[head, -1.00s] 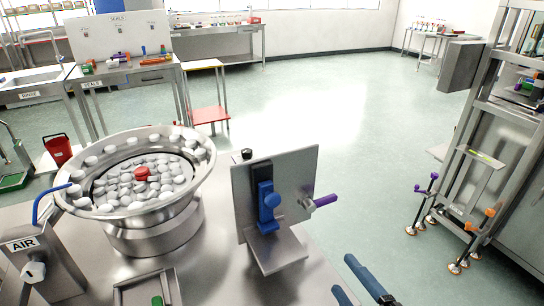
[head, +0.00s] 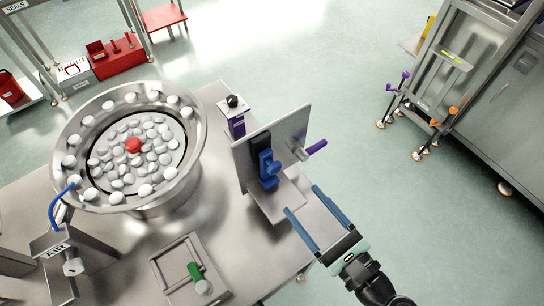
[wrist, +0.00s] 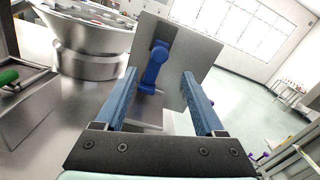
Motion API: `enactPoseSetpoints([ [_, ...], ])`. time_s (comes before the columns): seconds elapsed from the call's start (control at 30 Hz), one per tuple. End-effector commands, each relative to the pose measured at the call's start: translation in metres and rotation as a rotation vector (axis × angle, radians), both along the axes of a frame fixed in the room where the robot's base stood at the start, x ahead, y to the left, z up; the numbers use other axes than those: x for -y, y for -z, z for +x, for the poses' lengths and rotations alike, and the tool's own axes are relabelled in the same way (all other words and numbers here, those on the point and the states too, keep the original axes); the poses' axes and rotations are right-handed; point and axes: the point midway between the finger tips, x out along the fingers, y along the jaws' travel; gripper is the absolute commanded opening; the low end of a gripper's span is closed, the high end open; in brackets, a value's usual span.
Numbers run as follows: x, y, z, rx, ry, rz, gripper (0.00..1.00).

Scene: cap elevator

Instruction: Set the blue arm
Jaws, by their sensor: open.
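My gripper (head: 304,211) is open and empty, with two long blue fingers, in front of and to the right of the plate's foot in the head view. In the wrist view my gripper (wrist: 160,80) points at the plate, and its right finger overlaps the plate's edge in the picture. I cannot tell whether it touches.
A purple handle (head: 316,147) sticks out behind the plate. A metal bowl of white caps with one red cap (head: 133,145) stands left. A black-knobbed post (head: 233,103) stands behind the plate.

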Motion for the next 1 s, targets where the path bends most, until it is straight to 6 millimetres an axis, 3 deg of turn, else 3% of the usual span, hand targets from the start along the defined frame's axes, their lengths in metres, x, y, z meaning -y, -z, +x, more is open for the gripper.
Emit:
enactPoseSetpoints([
  [0.3,-0.041,-0.004,0.055,0.000,-0.005,-0.001,0.71],
  [0.5,-0.057,-0.003,0.078,0.002,-0.003,-0.002,0.71],
  [0.93,-0.063,-0.001,0.086,0.001,-0.001,-0.004,0.71],
  [1.0,-0.063,-0.001,0.086,0.001,-0.001,-0.004,0.60],
])
